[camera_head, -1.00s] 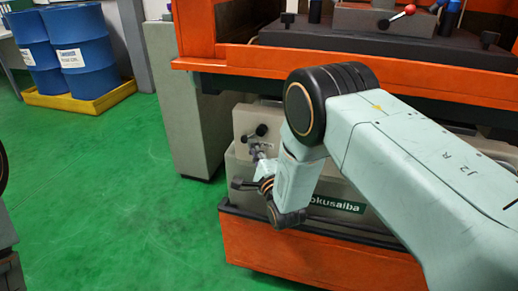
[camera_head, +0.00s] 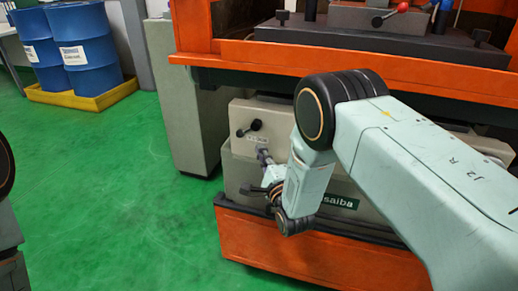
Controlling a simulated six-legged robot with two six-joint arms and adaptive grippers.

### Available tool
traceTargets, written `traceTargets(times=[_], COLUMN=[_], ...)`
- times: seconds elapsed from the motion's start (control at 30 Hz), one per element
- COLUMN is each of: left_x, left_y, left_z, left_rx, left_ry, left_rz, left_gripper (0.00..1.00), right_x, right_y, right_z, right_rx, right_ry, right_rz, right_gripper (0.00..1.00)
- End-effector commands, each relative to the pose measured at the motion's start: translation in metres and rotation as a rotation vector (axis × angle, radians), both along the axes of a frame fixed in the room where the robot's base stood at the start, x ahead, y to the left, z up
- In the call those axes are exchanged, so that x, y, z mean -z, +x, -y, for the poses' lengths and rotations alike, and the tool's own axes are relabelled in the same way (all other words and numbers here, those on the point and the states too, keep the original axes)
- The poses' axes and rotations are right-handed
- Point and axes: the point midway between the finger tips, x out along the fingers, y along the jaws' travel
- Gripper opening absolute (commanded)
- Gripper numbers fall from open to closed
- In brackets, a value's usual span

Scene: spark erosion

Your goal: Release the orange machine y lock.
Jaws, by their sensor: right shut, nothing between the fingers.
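The orange machine (camera_head: 330,253) has a grey lower housing with a black lever (camera_head: 248,128) on its upper left face, likely the y lock. The lever tilts up to the right, with a small label below it. A grey shaft-like part (camera_head: 264,156) shows just below the label; I cannot tell whether it touches my gripper. My right gripper (camera_head: 255,190) is shut and empty, below the lever and apart from it, in front of the housing. My right forearm hides the housing's middle and right. My left gripper is out of view.
An orange ledge (camera_head: 340,63) of the machine overhangs the housing. A grey pedestal (camera_head: 184,110) stands left of the lever. Blue drums (camera_head: 83,50) stand in a yellow tray (camera_head: 95,100) at the back left. The green floor (camera_head: 110,200) at left is clear.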

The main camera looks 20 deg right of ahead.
Motion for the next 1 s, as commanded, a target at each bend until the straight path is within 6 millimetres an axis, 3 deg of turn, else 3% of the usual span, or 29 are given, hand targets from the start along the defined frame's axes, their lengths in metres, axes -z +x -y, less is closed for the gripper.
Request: traceTargets(times=[0.1, 0.4, 0.77, 0.87, 1.0], left_x=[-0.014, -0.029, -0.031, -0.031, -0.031], left_y=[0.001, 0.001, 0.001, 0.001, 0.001], left_z=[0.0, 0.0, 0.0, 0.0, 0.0], left_rx=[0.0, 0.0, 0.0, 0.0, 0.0], left_ry=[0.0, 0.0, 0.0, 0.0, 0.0], left_rz=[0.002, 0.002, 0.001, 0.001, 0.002], left_gripper=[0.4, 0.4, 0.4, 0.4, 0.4], right_x=[0.001, 0.011, 0.014, 0.021, 0.058], right_y=[-0.023, -0.07, -0.084, -0.084, -0.095], right_z=[0.0, 0.001, 0.003, 0.003, 0.004], right_rx=[0.001, 0.0, 0.004, 0.015, 0.013], right_ry=[0.0, 0.0, -0.021, -0.119, -0.395], right_rz=[-0.006, -0.004, 0.0, -0.026, -0.184], right_gripper=[0.0, 0.0, 0.0, 0.0, 0.0])
